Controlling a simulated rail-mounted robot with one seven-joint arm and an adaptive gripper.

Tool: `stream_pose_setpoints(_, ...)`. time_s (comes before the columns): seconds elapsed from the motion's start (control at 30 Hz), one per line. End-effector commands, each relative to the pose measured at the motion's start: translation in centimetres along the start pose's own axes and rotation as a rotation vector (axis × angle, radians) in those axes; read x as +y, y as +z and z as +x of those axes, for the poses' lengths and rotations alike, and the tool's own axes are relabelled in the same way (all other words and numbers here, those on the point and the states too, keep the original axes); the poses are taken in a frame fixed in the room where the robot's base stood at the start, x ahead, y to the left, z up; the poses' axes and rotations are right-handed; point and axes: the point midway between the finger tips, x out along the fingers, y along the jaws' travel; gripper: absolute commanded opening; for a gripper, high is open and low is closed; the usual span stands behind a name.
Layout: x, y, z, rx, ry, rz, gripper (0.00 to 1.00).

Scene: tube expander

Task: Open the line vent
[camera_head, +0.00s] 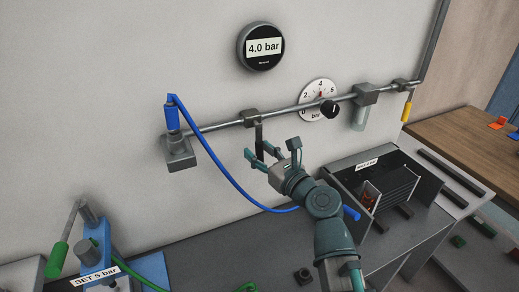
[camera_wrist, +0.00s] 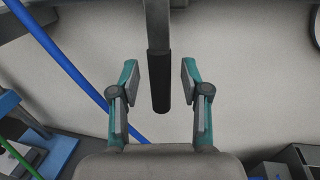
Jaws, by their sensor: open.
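A grey valve body (camera_head: 252,119) sits on the wall pipe, and a lever with a black grip (camera_head: 259,135) hangs straight down from it. In the wrist view the black grip (camera_wrist: 160,82) hangs vertically between my two fingers, with a gap visible on each side. My gripper (camera_head: 270,153) is open, and its fingers also show in the wrist view (camera_wrist: 160,75). A yellow-handled lever (camera_head: 407,110) hangs from another valve at the pipe's right end. No label shows which lever is the line vent.
A digital gauge (camera_head: 264,47) reads 4.0 bar. A dial gauge (camera_head: 318,98) with a black knob (camera_head: 329,108) is right of the gripper. A blue hose (camera_head: 214,150) loops down behind my gripper.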

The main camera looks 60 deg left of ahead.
Motion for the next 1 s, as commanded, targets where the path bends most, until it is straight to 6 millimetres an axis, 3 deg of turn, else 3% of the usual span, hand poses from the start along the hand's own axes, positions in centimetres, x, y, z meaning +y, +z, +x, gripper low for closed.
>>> stream_pose_setpoints(0.37, -0.02, -0.02, 0.49, 0.0, -0.001, -0.001, 0.46)
stream_pose_setpoints(0.67, -0.02, -0.02, 0.47, 0.0, -0.001, -0.001, 0.0)
stream_pose_setpoints(1.0, 0.03, -0.02, 0.5, 0.0, 0.0, -0.002, 0.0)
